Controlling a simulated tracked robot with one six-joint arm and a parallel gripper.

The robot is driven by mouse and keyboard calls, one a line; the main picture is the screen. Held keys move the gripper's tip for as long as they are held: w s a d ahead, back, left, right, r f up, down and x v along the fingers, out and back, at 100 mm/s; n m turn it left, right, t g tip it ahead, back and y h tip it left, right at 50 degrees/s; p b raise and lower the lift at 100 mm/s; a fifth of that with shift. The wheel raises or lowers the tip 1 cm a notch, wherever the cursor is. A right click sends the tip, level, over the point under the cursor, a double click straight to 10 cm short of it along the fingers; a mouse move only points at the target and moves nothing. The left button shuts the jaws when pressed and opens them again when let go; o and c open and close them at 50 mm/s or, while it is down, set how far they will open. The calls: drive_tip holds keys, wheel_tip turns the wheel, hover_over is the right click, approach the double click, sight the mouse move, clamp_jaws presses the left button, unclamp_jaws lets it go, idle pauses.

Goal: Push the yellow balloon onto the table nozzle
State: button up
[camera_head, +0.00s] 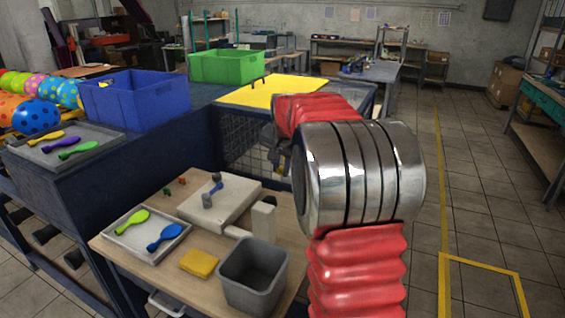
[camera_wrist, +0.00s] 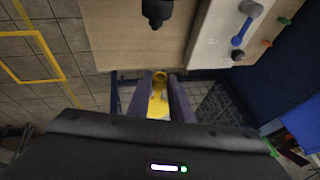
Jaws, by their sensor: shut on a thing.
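A yellow balloon (camera_wrist: 157,103) sits between the two fingers of my gripper (camera_wrist: 160,78) in the wrist view. A dark nozzle (camera_wrist: 157,9) stands at the table edge region ahead, at the top of the wrist view, apart from the balloon. A dark part beside the white post (camera_head: 268,212) may be the same nozzle, partly hidden.
The wooden table (camera_head: 130,236) holds a white board (camera_head: 225,195) with a blue lever, a tray (camera_head: 125,243) with green and blue balloons, a yellow sponge (camera_head: 199,263) and a grey bin (camera_head: 252,275). Blue (camera_head: 137,98) and green (camera_head: 227,66) crates stand behind.

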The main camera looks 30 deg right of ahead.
drive_tip(key=s+a+f, duration=0.1)
drive_tip(key=a+f, duration=0.2)
drive_tip(key=f, duration=0.3)
drive_tip(key=shift+s+f, duration=0.35)
drive_tip(key=shift+f, duration=0.05)
idle(0.6)
drive_tip(key=shift+s+a, duration=0.5)
drive_tip(key=shift+a, duration=0.25)
idle(2.3)
drive_tip(key=o, duration=0.9)
drive_tip(key=shift+c, duration=0.2)
drive_tip(key=shift+r, duration=0.1)
